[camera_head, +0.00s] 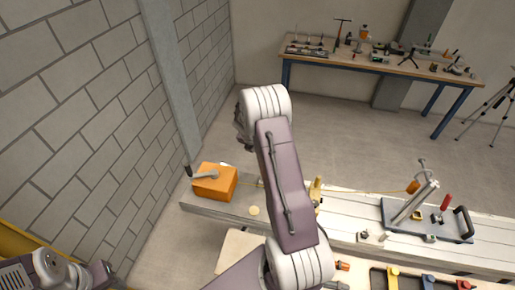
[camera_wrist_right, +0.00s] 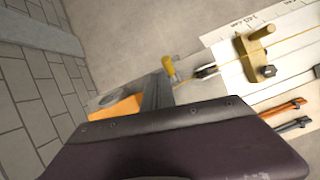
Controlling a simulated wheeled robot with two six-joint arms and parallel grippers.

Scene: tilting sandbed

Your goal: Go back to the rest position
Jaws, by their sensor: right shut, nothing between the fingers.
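My right arm (camera_head: 285,185) rises through the middle of the head view, and its bent elbow hides whatever lies behind it. No fingers of it show there. In the right wrist view a dark purple part of mine fills the bottom. Above it, the dark fingers of my right gripper (camera_wrist_right: 157,92) are shut and empty, seen in front of the orange box. Part of my left arm (camera_head: 60,272) shows in the bottom left corner of the head view; its fingers are not seen.
A long pale bench (camera_head: 350,235) carries an orange box (camera_head: 214,183) with a crank and a blue-grey plate with a tilted post (camera_head: 412,203). A tool table (camera_head: 390,65) stands at the back, a tripod (camera_head: 493,103) at right. A block wall (camera_head: 75,110) is close at left.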

